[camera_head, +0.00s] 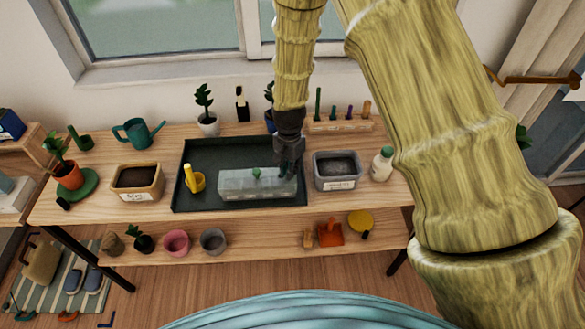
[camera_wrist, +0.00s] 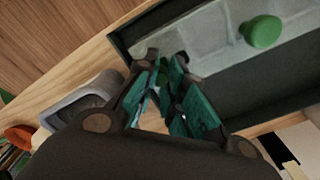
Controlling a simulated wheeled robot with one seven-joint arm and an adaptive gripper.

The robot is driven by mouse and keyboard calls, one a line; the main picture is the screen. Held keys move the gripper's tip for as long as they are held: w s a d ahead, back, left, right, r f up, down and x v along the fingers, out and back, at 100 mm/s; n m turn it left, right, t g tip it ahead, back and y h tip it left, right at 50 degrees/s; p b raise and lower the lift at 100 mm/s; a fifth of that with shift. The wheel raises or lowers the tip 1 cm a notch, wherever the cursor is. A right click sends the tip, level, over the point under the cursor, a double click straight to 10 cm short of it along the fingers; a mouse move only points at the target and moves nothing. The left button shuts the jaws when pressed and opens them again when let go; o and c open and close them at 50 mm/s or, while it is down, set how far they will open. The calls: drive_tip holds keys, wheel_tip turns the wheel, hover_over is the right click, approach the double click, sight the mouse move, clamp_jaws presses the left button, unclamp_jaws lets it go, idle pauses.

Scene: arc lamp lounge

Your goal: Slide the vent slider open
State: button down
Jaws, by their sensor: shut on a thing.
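A long, clear grey propagator cover (camera_head: 240,187) lies in the dark tray (camera_head: 225,150) on the wooden bench. A round green knob (camera_wrist: 262,32) is on its top, near the middle, also visible in the head view (camera_head: 256,173). My gripper (camera_head: 286,172) points down at the cover's right end. In the wrist view my gripper (camera_wrist: 167,82) has its teal finger pads closed on a small dark green piece, seemingly the vent slider (camera_wrist: 163,72), at the cover's end. The fingers hide most of it, so how far it is open cannot be told.
A grey soil bin (camera_head: 337,183) stands close to the right of the tray, with a white bottle (camera_head: 382,165) beyond. Pots and tools line the bench's back. The tray floor behind the cover is partly free.

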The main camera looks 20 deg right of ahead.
drive_tip(key=c, duration=1.4)
unclamp_jaws()
drive_tip(key=shift+d, duration=0.1)
wheel_tip(320, 180, up, 12)
